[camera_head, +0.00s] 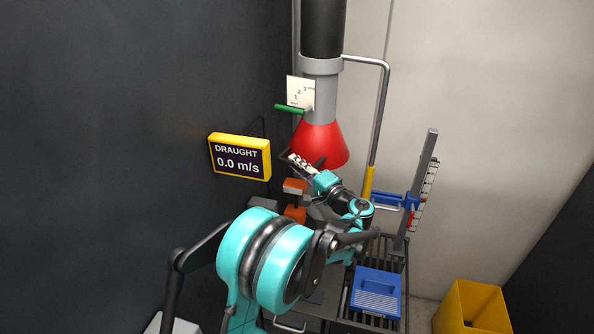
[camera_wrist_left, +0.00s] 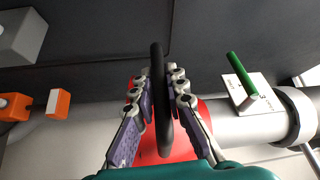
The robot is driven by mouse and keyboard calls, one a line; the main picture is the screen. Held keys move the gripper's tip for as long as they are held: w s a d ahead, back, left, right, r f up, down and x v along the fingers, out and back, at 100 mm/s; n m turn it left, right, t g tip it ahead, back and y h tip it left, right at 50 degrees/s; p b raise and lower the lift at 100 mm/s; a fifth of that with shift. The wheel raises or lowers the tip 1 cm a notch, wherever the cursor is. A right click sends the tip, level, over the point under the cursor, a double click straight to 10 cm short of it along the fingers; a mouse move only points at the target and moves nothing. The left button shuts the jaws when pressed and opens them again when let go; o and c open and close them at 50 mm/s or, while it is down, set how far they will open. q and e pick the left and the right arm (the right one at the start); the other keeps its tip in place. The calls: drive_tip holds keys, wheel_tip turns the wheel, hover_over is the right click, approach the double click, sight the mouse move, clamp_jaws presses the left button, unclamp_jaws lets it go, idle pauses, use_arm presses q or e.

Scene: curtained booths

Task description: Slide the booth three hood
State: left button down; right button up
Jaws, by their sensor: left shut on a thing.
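The hood is a red cone (camera_head: 322,143) at the lower end of a grey and black vertical duct (camera_head: 321,67). It also shows behind the fingers in the left wrist view (camera_wrist_left: 204,110). My left gripper (camera_head: 301,163) is at the hood's lower left rim. In the left wrist view, its two fingers (camera_wrist_left: 157,85) are closed on a black bar-like handle (camera_wrist_left: 158,58) in front of the hood. A green lever (camera_head: 291,108) sits by a small white plate (camera_head: 299,91) marked with numbers, above the hood. My right gripper is not in view.
A yellow-framed draught display (camera_head: 240,157) reads 0.0 m/s on the dark wall. Orange blocks (camera_head: 294,186) are below the hood. A grated bench with a blue tray (camera_head: 376,293), a tall grey stand (camera_head: 421,180) and a yellow bin (camera_head: 472,308) are on the right.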

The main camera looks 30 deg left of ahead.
use_arm(q)
drive_tip(key=c, duration=1.5)
unclamp_jaws()
drive_tip(key=shift+c, duration=0.2)
drive_tip(key=v, duration=1.2)
drive_tip(key=shift+f, duration=0.1)
drive_tip(key=s+a+f+g+h+b, duration=0.1)
drive_tip(key=s+a+f+h+b, duration=0.1)
drive_tip(key=s+f+h+b, duration=0.45)
drive_tip(key=s+a+f+h+b, duration=0.1)
drive_tip(key=s+f+b, duration=0.2)
drive_tip(key=f+b, duration=0.65)
drive_tip(key=s+d+f+h+b, duration=0.3)
drive_tip(key=s+d+f+b, duration=0.1)
drive_tip(key=f, duration=0.4)
drive_tip(key=s+d+f+n+h+b, duration=0.1)
drive_tip(key=s+d+f+h+b, duration=0.2)
drive_tip(key=f, duration=0.6)
drive_tip(key=s+d+f+n+t+h+b, duration=0.1)
drive_tip(key=s+d+f+h+b, duration=0.3)
drive_tip(key=s+f+b, duration=0.3)
wheel_tip(320, 180, down, 2)
drive_tip(key=shift+s+d+f, duration=0.1)
drive_tip(key=shift+s+d, duration=0.3)
drive_tip(key=shift+d, duration=0.25)
